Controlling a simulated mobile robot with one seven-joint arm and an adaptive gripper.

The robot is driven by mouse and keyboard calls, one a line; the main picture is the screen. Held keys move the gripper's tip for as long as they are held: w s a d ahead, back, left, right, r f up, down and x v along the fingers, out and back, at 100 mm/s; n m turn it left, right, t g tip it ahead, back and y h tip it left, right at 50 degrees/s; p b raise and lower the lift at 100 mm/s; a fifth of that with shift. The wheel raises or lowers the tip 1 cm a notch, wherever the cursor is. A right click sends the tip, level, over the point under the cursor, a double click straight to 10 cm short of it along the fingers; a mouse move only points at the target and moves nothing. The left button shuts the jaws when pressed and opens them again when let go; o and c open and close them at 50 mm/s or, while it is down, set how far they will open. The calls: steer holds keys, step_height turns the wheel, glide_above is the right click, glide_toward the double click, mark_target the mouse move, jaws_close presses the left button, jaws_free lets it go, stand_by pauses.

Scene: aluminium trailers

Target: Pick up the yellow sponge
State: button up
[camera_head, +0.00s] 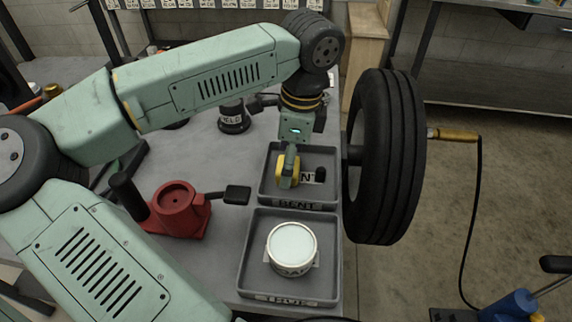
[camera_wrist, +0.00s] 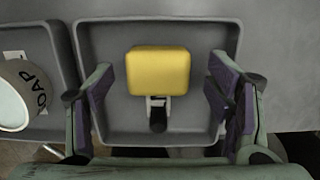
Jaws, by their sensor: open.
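The yellow sponge (camera_wrist: 158,71) lies in a grey tray marked BENT, and in the wrist view it is a rounded yellow block in the upper middle of the tray. In the head view the sponge (camera_head: 283,171) is partly hidden by my gripper (camera_head: 288,165), which points down over the tray. In the wrist view my gripper (camera_wrist: 160,112) is open, with one purple-padded finger on each side of the sponge and clear gaps between. The fingers hold nothing. A small black-tipped item (camera_wrist: 157,115) lies just below the sponge in that view.
The BENT tray (camera_head: 327,200) adjoins a second grey tray (camera_head: 246,275) holding a round white-topped tin (camera_head: 292,245), labelled SOAP in the wrist view (camera_wrist: 20,95). A red tool (camera_head: 178,208) stands left. A large black tyre (camera_head: 385,155) stands close to the right of the trays.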

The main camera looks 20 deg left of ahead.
steer(key=shift+s+a+f, duration=0.1)
steer(key=shift+f, duration=0.55)
steer(key=c, duration=0.9)
